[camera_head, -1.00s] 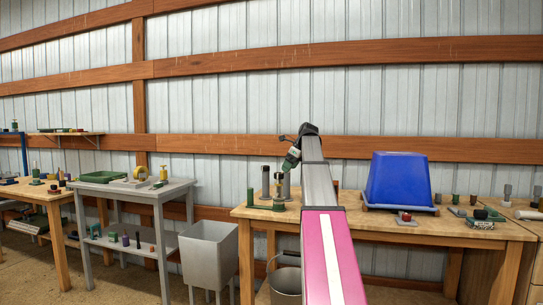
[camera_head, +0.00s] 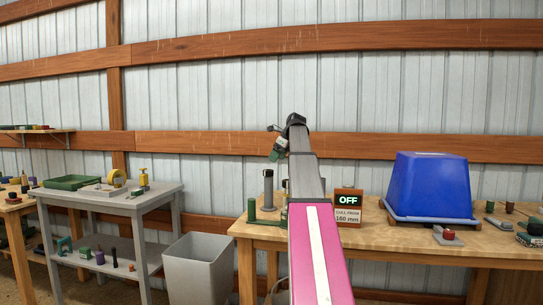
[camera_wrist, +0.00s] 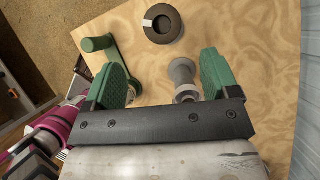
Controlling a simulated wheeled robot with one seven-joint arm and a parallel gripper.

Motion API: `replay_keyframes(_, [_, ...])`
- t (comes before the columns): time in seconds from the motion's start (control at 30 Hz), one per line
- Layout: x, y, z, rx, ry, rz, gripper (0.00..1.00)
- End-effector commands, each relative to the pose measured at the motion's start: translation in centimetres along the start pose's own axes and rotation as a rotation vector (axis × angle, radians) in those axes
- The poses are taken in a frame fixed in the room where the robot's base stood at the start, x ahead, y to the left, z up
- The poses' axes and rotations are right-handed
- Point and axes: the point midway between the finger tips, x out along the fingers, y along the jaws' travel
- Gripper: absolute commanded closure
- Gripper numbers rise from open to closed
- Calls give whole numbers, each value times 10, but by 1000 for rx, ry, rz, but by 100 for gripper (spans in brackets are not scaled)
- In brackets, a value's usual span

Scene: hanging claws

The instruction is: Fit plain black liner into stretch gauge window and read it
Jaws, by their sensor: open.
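My gripper (camera_head: 278,148) is raised above the left end of the wooden table (camera_head: 390,237). In the wrist view my gripper (camera_wrist: 170,75) is open, its green pads apart. A grey stepped cylinder (camera_wrist: 182,72) shows between them, beside the right pad; contact cannot be told. A dark round piece with a central hole and a pale mark (camera_wrist: 163,25) stands beyond the fingertips, and a green post on a base (camera_wrist: 98,44) is at upper left. A sign reading OFF and "CULL FROM 160 mm" (camera_head: 348,204) stands behind my arm. I cannot pick out the black liner or gauge window for certain.
A blue tub (camera_head: 430,187) takes up the table's middle, with a small red-topped piece (camera_head: 447,235) before it. A grey bin (camera_head: 197,267) stands left of the table. A grey bench with a green tray (camera_head: 74,182) is farther left. Bare tabletop lies at the front.

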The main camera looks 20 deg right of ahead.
Motion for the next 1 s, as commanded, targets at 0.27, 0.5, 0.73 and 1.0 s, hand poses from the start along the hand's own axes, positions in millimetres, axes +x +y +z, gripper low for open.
replay_keyframes(0.27, [18, 1, 0, 0, 0, 1, 19])
replay_keyframes(0.5, [58, 1, 0, -1, 1, 2, 19])
replay_keyframes(0.73, [90, 0, 0, 0, 1, 1, 19])
replay_keyframes(1.0, [108, 0, 0, -1, 1, 0, 19])
